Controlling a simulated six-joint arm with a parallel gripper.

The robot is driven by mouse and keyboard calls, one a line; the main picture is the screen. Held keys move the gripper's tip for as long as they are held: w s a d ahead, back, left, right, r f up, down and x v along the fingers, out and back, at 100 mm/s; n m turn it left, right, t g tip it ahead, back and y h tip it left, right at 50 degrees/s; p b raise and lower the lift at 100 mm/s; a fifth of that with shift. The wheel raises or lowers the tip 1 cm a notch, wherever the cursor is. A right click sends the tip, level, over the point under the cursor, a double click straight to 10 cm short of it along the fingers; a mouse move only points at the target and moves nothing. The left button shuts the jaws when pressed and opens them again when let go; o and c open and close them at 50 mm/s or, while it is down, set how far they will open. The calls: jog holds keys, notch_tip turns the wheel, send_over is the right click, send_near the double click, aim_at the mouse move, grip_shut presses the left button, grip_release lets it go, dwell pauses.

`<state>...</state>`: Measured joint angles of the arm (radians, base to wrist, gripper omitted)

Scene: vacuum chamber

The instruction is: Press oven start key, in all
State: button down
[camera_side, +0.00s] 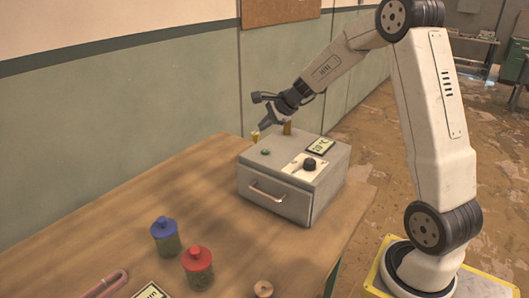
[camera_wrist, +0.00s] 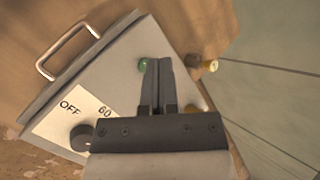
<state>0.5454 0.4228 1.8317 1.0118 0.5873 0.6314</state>
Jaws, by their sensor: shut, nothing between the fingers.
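The oven is a grey box (camera_side: 280,207) with a front handle, standing on the wooden table; its grey top also shows in the wrist view (camera_wrist: 100,78). A small green round key (camera_side: 265,152) sits on its top, towards the front left. My gripper (camera_side: 265,124) is shut and empty, above the oven top at its back left, apart from the key in the side view. In the wrist view the closed fingertips (camera_wrist: 158,64) appear just right of the green key (camera_wrist: 144,64), which is partly covered by them.
A black knob (camera_side: 309,164) on a white OFF/60 plate and a dark-framed display (camera_side: 321,146) are on the oven top. Brass-coloured fittings (camera_side: 287,128) rise at the back. A blue-lidded jar (camera_side: 165,237) and a red-lidded jar (camera_side: 197,268) stand on the table in front.

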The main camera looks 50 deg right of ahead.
aim_at(268, 151)
jog(key=shift+w+d+r+m+t, duration=0.2)
jog(key=shift+d+m, duration=0.2)
jog(key=shift+d, duration=0.2)
jog(key=shift+w+d+r+m+t, duration=0.15)
jog(key=shift+w+d+r+m, duration=0.1)
jog(key=shift+d+m, duration=0.25)
jog(key=shift+w+d+r+m+t, duration=0.2)
jog(key=shift+d+m, duration=0.1)
jog(key=shift+d, duration=0.35)
jog(key=shift+f, duration=0.2)
jog(key=shift+f, duration=4.25)
jog(key=shift+f, duration=0.2)
jog(key=shift+f, duration=0.25)
jog(key=shift+f, duration=0.4)
jog(key=shift+r, duration=0.85)
jog(key=shift+r, duration=0.2)
